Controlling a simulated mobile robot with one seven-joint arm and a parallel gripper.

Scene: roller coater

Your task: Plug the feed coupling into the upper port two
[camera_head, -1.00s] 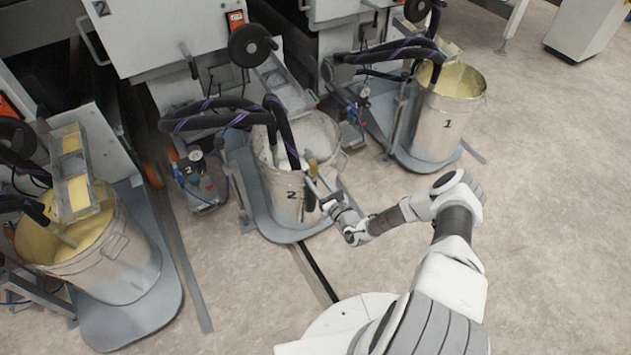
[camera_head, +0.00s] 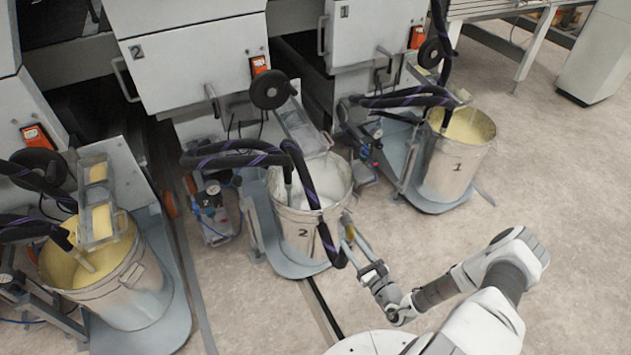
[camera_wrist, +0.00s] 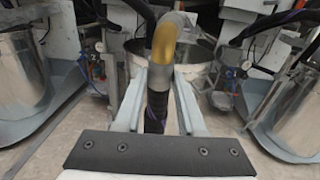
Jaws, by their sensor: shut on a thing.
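My gripper (camera_head: 350,238) is beside the front right of bucket 2, shut on the feed coupling. The coupling shows in the wrist view as a brass-coloured bent piece (camera_wrist: 165,45) between the two pale fingers. A black hose (camera_wrist: 156,108) shows below it between the fingers. In the head view a black hose with a purple stripe (camera_head: 318,215) arches down over the bucket's front rim towards my gripper. Machine two, with a "2" plate (camera_head: 136,52), stands behind the bucket. I cannot make out its upper port.
Bucket 2 (camera_head: 298,232) holds pale liquid, and another hose hangs into it. Bucket 1 (camera_head: 450,170) stands at the right, and another bucket (camera_head: 120,290) of yellow liquid stands at the left. A black roller wheel (camera_head: 270,89) sits above bucket 2. The floor at the right is open.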

